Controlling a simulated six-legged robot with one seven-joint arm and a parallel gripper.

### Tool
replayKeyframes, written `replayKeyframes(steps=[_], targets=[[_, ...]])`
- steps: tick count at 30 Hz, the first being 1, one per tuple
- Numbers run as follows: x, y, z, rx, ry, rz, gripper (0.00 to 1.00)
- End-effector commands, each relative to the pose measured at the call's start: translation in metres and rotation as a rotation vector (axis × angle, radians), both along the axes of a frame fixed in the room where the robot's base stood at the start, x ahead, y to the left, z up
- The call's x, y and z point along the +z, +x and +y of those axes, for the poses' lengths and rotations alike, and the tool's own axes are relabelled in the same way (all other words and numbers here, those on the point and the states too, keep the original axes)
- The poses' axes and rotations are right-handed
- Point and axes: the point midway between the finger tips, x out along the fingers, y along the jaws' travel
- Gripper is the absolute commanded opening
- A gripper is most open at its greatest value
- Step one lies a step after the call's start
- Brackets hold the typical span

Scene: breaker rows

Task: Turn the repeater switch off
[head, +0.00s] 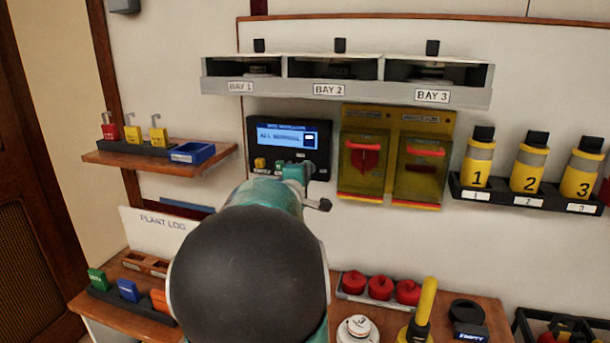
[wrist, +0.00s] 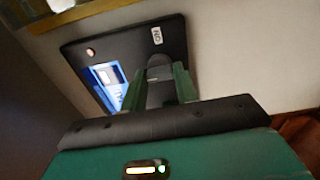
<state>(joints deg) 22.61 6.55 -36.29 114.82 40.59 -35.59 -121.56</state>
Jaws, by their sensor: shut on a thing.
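A dark wall panel (head: 262,138) has a lit blue screen (head: 283,136) with text like "ALL NORMAL" and a yellow knob (head: 260,163) at lower left. In the wrist view the panel (wrist: 172,28) appears tilted, with its screen (wrist: 103,85), a small light (wrist: 90,52) and a white label (wrist: 156,36). My gripper (head: 297,170) is at the panel's lower part; in the wrist view its green fingers (wrist: 160,88) are shut on a dark grey switch handle (wrist: 159,68) on the panel. My arm and fingers hide much of the handle, so its setting is unclear.
Right of the panel are two yellow covered boxes with red handles (head: 368,148). Above is a shelf of bays (head: 345,95). A small wooden shelf (head: 135,160) with coloured tags is left. Numbered yellow canisters (head: 528,170) stand right; a bench (head: 490,312) lies below.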

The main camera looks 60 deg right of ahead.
Motion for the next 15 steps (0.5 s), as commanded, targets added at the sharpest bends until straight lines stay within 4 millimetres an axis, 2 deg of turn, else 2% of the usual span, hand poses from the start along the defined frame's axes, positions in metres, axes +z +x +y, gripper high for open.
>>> replayKeyframes(steps=[7,8,10,15], targets=[[-0.0008,0.0006,0.0005,0.002,0.001,0.002,0.07],[-0.0008,0.0006,0.0005,0.002,0.001,0.002,0.35],[-0.0007,0.0005,0.0005,0.001,0.001,0.001,0.49],[-0.0004,0.0003,0.0002,0.001,0.001,0.001,0.51]])
